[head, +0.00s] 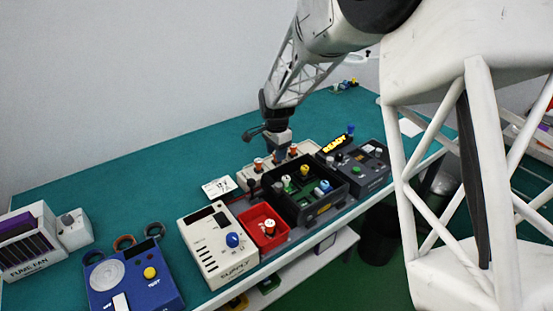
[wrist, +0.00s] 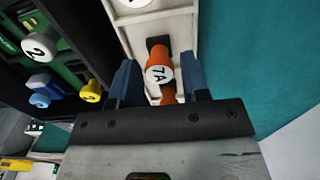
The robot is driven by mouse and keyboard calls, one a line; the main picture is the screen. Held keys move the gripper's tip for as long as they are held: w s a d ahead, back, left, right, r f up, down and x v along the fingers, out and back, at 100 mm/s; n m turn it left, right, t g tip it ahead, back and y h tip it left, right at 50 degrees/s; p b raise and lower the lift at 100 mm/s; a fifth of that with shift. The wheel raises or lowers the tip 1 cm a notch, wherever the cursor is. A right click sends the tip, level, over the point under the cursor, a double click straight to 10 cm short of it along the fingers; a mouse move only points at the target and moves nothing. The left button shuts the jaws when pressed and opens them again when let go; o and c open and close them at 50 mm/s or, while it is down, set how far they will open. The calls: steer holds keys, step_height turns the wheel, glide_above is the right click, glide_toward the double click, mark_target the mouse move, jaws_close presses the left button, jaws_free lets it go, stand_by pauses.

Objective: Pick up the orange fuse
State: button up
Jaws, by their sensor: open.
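An orange fuse (wrist: 160,60) with a white cap marked 7A stands in a white rack (wrist: 183,18). In the wrist view it lies between the two blue fingers of my gripper (wrist: 158,68), which are open on either side of it. I cannot tell whether a finger touches it. In the head view my gripper (head: 277,143) points down over the white rack (head: 313,147). Orange fuses show there to its left (head: 258,164) and right (head: 292,150); the fuse between the fingers is mostly hidden there.
A black box (head: 318,209) with several coloured fuses stands just in front of the rack. Teal table (head: 150,190) behind is mostly clear.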

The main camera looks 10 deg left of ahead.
steer(key=shift+f, duration=1.3)
steer(key=c, duration=0.7)
